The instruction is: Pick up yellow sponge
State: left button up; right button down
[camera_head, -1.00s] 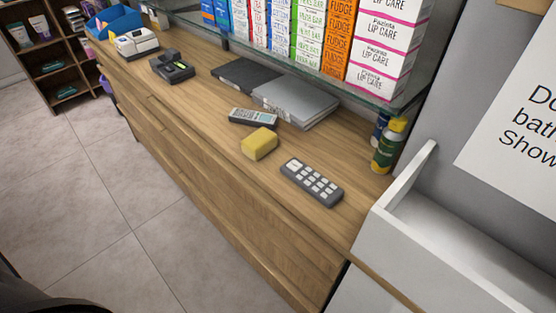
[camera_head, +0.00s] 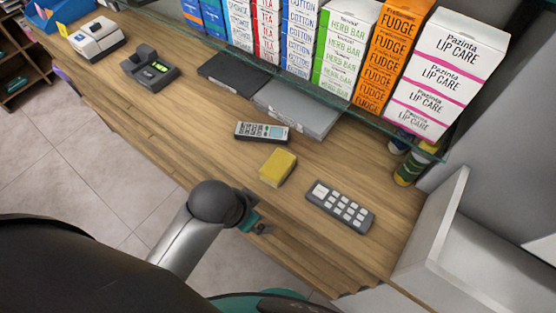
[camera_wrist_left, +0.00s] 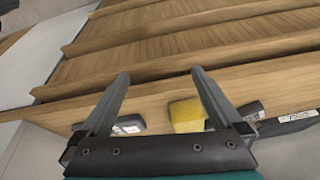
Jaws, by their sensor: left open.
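The yellow sponge (camera_head: 278,167) lies on the wooden counter (camera_head: 215,150), between a cordless phone and a grey keypad remote. It also shows in the left wrist view (camera_wrist_left: 186,112), beyond the fingers and close to the right finger in the picture. My left gripper (camera_head: 257,226) is at the counter's front edge, nearer to me than the sponge and apart from it. Its two fingers (camera_wrist_left: 158,78) are spread open with nothing between them. The arm link hides part of the gripper in the head view. My right gripper is not in view.
The phone (camera_head: 262,132) and the keypad remote (camera_head: 340,206) lie on either side of the sponge. Grey (camera_head: 297,108) and black (camera_head: 238,75) binders lie behind, under a glass shelf of boxes. A spray can (camera_head: 412,165) and a white bin (camera_head: 440,225) stand at right.

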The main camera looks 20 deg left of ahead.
pick_arm(q)
jog(key=w+d+r+m+h, duration=0.1)
jog(key=w+d+r+m, duration=0.3)
jog(key=r+m, duration=0.2)
notch_tip(320, 180, up, 9)
jog(key=m+g+y+p, duration=0.1)
jog(key=m+g+y, duration=0.1)
jog(key=m, duration=2.6)
send_over(278, 164)
jog(key=s, duration=0.2)
jog(key=f, duration=0.3)
jog(key=w+f, duration=0.1)
jog(key=f, duration=0.2)
jog(key=f+b, duration=0.1)
jog(key=f, duration=0.2)
jog(key=shift+w+a+f, duration=0.2)
jog(key=shift+w, duration=0.05)
jog(key=shift+w+d+f, duration=0.1)
jog(key=shift+w+f, duration=0.05)
jog(key=shift+f, duration=1.2)
jog(key=shift+w+d+f, duration=0.1)
jog(key=shift+w+f, duration=0.05)
jog(key=shift+f, duration=1.2)
jog(key=shift+f, duration=0.2)
jog(key=shift+c, duration=0.2)
